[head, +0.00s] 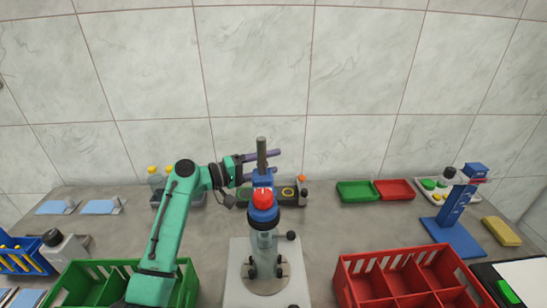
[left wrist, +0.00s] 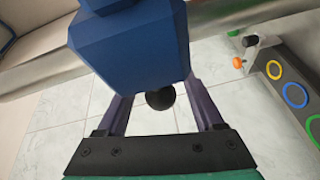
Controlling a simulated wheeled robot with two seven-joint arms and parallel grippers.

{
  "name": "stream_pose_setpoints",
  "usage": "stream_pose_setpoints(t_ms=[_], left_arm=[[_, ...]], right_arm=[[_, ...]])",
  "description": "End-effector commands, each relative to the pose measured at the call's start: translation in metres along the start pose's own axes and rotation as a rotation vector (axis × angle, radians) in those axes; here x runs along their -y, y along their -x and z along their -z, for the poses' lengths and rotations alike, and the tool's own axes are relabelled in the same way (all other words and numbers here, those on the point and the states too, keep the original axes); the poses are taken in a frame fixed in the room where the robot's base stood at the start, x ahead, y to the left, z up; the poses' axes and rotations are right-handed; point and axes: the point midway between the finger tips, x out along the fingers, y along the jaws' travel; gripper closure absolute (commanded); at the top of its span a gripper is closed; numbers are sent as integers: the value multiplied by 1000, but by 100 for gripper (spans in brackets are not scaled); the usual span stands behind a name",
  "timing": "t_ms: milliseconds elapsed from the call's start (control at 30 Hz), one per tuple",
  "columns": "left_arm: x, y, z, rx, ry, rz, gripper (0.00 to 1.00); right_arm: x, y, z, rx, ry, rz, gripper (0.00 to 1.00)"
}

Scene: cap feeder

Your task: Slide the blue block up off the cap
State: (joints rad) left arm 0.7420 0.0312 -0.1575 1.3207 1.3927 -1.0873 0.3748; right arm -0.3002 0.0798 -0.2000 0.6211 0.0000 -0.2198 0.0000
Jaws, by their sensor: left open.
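The blue block (head: 262,181) sits around a grey upright post (head: 262,153) at the middle of the table. It fills the upper middle of the left wrist view (left wrist: 130,45), with a black knob (left wrist: 160,98) beside it. A red cap (head: 263,196) shows just in front of and below the block, at the top of the grey stand. My right gripper is not in view.
A green crate (head: 95,268) stands left and a red divided crate (head: 400,258) right of the stand. Behind are a dark tray with rings (head: 290,191), green (head: 357,187) and red trays (head: 394,186). A blue stand (head: 455,215) is at right.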

Motion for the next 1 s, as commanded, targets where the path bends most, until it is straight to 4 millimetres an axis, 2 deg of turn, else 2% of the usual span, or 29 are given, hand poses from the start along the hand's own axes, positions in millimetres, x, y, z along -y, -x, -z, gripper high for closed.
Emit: stream_pose_setpoints(t_ms=[100, 367, 500, 533, 567, 1000], left_arm=[[0, -12, 0, 1, 0, 1, 31], [1, -14, 0, 0, -1, 2, 31], [1, -14, 0, 0, -1, 2, 84], [1, -14, 0, 0, -1, 2, 96], [1, -14, 0, 0, -1, 2, 100], [1, -14, 0, 0, 0, 1, 100]], right_arm=[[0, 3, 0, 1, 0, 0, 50], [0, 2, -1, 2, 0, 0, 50], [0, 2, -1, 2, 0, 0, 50], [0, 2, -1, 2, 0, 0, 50], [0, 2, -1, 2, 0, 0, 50], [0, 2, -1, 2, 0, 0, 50]])
